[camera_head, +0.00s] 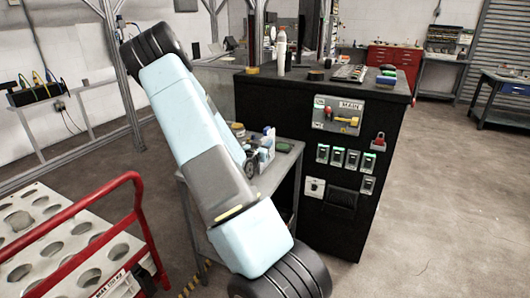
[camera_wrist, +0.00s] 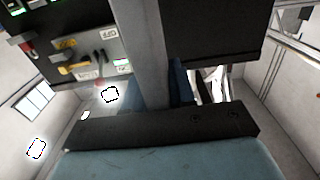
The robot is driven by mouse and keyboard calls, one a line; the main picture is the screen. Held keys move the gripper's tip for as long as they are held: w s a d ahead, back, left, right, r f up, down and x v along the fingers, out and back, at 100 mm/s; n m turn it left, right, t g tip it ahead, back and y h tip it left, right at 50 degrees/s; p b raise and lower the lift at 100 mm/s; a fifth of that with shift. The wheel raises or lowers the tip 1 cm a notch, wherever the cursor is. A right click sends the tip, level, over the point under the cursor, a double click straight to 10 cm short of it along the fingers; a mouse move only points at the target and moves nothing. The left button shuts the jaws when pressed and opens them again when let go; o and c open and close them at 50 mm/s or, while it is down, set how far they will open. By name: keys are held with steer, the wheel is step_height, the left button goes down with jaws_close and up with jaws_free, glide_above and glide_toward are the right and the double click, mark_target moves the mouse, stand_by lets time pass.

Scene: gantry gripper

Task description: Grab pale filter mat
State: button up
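I cannot make out a pale filter mat in either view. My pale blue and grey arm crosses the head view from upper left to bottom centre, and its lower end runs out of the frame. My gripper's fingers do not show in the head view. In the wrist view, which looks upside down, a dark bar with screws (camera_wrist: 160,130) and a grey upright piece (camera_wrist: 140,50) fill the middle. I cannot tell whether my gripper is open or shut, or whether it touches anything.
A black cabinet (camera_head: 283,160) stands right of my arm, its switch panel (camera_head: 340,115) also visible in the wrist view (camera_wrist: 80,45). A low grey table (camera_head: 278,165) with small items stands between them. A red-railed cart (camera_head: 137,195) is at left. Floor at right (camera_head: 455,190) is clear.

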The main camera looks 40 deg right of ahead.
jaws_close()
steer(key=shift+r, duration=0.1)
